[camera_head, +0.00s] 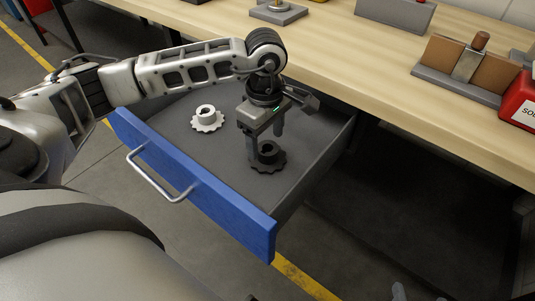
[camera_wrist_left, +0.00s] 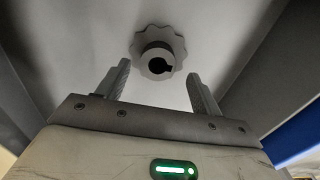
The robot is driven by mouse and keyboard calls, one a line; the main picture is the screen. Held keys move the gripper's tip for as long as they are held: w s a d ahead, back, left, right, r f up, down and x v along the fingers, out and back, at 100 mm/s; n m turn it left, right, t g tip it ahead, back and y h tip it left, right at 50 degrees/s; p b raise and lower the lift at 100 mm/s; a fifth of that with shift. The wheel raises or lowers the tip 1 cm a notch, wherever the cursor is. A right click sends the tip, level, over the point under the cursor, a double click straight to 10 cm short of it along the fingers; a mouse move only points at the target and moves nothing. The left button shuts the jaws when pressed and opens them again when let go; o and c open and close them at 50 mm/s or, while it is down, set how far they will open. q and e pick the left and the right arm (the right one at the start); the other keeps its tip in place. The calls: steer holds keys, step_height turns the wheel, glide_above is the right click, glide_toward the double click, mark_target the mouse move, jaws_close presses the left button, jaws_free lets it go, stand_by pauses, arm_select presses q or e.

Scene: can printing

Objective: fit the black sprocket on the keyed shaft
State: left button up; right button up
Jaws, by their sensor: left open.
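The black sprocket (camera_head: 268,162) lies flat, hub up, on the floor of the open drawer. My left gripper (camera_head: 266,143) is open above it, pointing down, with one finger beside the hub. In the left wrist view a toothed sprocket (camera_wrist_left: 158,50) with a keyed bore looks grey; it lies ahead of the two spread fingertips (camera_wrist_left: 158,76), with nothing between them. A grey base (camera_head: 278,13) with a short post stands on the bench at the top edge; whether this is the keyed shaft is unclear.
A white sprocket (camera_head: 208,119) lies to the left in the same drawer. The blue drawer front (camera_head: 195,187) and grey side walls surround both. The wooden bench (camera_head: 340,60) is behind, with a brown block fixture (camera_head: 465,66) and red box (camera_head: 520,103) at right.

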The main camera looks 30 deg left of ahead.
mark_target(268, 148)
arm_select(q)
step_height(268, 148, down, 4)
steer(key=shift+w+d+r, duration=0.15)
steer(key=c, duration=1.1)
steer(key=shift+c, duration=0.2)
